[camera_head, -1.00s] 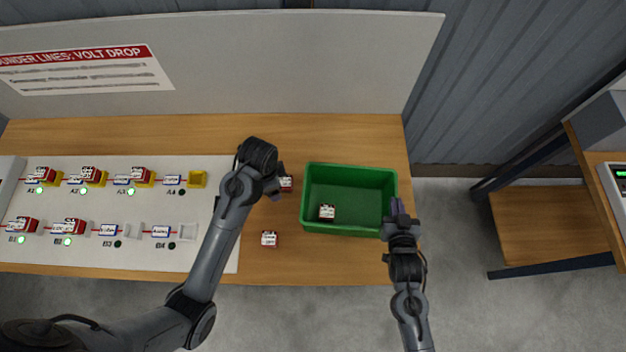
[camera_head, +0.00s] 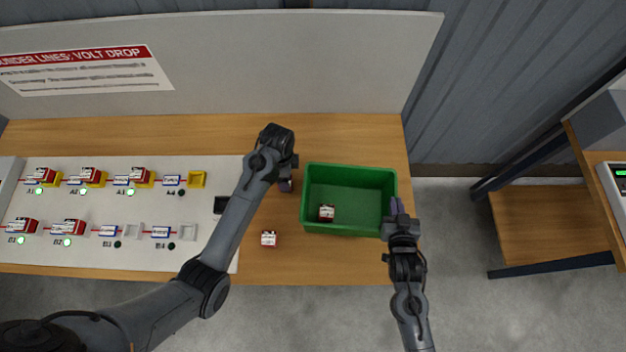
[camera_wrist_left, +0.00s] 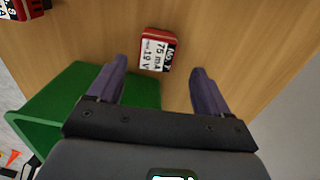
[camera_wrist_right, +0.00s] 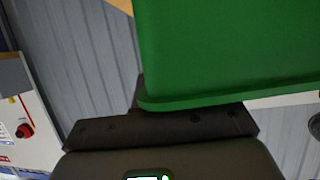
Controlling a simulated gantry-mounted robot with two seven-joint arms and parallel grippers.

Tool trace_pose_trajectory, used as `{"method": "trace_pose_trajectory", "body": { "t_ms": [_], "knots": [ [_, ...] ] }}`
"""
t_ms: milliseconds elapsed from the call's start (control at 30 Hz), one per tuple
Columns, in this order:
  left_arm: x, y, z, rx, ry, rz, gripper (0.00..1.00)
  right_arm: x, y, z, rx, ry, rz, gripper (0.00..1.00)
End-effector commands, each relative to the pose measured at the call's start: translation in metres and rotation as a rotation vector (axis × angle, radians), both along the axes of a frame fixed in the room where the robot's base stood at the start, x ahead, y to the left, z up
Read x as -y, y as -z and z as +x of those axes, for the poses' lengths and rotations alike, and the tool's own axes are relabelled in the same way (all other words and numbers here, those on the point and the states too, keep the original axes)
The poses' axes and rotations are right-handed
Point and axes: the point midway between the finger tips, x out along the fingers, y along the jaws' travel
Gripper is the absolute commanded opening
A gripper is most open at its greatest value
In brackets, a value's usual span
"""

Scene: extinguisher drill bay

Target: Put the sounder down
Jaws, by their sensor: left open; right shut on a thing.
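My left gripper (camera_head: 286,184) is open, left of the green bin. In the left wrist view a red and white sounder (camera_wrist_left: 157,50), marked No. 7, 75 mA, 19 V, lies on the wooden bench just ahead of and between its open fingers (camera_wrist_left: 158,75). The gripper hides this sounder in the head view. A second sounder (camera_head: 268,239) lies on the bench nearer the front. A third (camera_head: 327,213) is inside the green bin (camera_head: 350,169). My right gripper (camera_head: 396,207) is shut on the bin's right wall, which fills much of the right wrist view (camera_wrist_right: 230,50).
A pale board (camera_head: 140,258) on the left carries several sounders in holders with green lamps. The yellow holder at A4 (camera_head: 197,180) and white holders at B3 (camera_head: 133,231) and B4 (camera_head: 187,232) are empty. A back panel (camera_head: 280,60) stands behind the bench.

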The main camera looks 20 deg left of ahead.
Motion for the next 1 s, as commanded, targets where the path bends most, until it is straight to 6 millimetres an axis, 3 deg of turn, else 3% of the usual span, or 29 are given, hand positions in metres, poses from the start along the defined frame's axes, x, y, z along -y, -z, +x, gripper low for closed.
{"method": "trace_pose_trajectory", "body": {
  "t_ms": [433,767,1000],
  "knots": [
    [-0.003,0.046,-0.006,-0.002,0.0,0.0,0.79,0.0,0.0,0.0,0.001,-0.001,0.001,0.0],
    [-0.003,0.052,-0.006,0.0,0.0,0.0,0.79,0.0,0.0,0.0,0.001,-0.001,0.001,0.0],
    [-0.003,0.052,-0.006,0.0,0.0,0.0,0.45,0.0,0.0,0.0,0.001,-0.001,0.001,0.0]
  ]
}}
